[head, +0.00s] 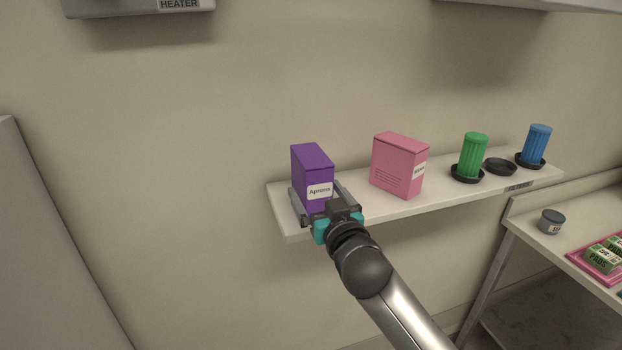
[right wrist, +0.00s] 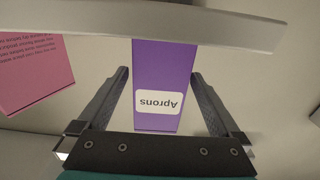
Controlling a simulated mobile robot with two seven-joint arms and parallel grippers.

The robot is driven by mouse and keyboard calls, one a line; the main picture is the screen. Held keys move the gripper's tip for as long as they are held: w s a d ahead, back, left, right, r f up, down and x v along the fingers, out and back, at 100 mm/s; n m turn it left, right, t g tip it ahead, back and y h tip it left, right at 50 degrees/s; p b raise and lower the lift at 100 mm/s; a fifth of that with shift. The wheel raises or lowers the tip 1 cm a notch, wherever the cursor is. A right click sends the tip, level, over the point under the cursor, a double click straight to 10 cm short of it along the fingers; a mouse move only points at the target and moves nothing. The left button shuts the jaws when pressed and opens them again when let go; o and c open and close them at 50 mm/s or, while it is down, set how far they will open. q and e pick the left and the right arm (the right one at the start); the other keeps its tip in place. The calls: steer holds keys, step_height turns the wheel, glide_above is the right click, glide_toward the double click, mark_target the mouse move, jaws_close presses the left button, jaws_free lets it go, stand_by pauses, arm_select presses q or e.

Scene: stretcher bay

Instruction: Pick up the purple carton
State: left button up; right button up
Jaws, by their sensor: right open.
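The purple carton (head: 312,167), with a white label reading "Aprons", stands upright near the left end of the wall shelf (head: 445,201). My right gripper (head: 322,203) is at the carton's front, with one finger on each side of it. In the right wrist view the purple carton (right wrist: 163,75) appears upside down between the two open fingers of the right gripper (right wrist: 163,85). A gap shows between each finger and the carton. The carton's lower front is partly hidden by the gripper in the head view. My left gripper is not in view.
A pink carton (head: 398,165) stands to the right on the same shelf. Further right are a green cup (head: 474,150), an empty dark dish (head: 500,167) and a blue cup (head: 537,143). A lower table (head: 575,222) at the right holds a grey jar (head: 551,222).

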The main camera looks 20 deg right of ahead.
steer(key=shift+w, duration=1.25)
steer(key=shift+c, duration=0.4)
jaws_close()
